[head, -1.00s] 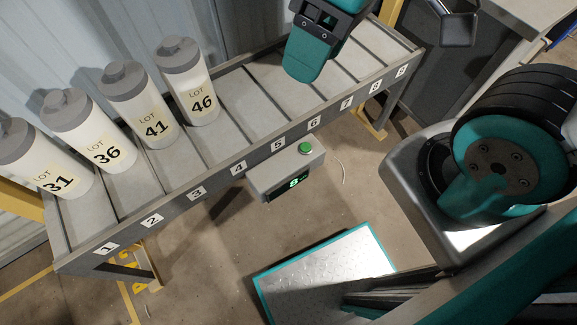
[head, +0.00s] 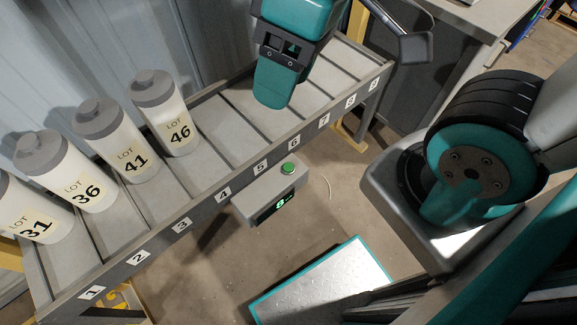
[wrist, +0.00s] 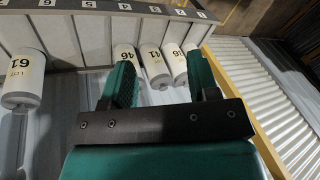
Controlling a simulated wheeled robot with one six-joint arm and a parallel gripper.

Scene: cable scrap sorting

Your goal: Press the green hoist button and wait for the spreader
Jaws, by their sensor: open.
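The green button (head: 288,168) sits on top of a grey box (head: 262,206) with a lit green display, fixed to the front edge of the numbered shelf. My teal gripper (head: 275,88) is above the shelf, behind the button in the head view and apart from it. In the wrist view its two fingers stand wide apart with nothing between them (wrist: 163,82). The button does not show in the wrist view. I cannot make out a spreader in either view.
White bottles marked LOT 46 (head: 168,120), LOT 41 (head: 118,146), LOT 36 (head: 70,175) and LOT 31 stand on the left of the slatted shelf (head: 225,130). A teal-edged metal plate (head: 325,282) lies below. A grey cabinet stands behind at the right.

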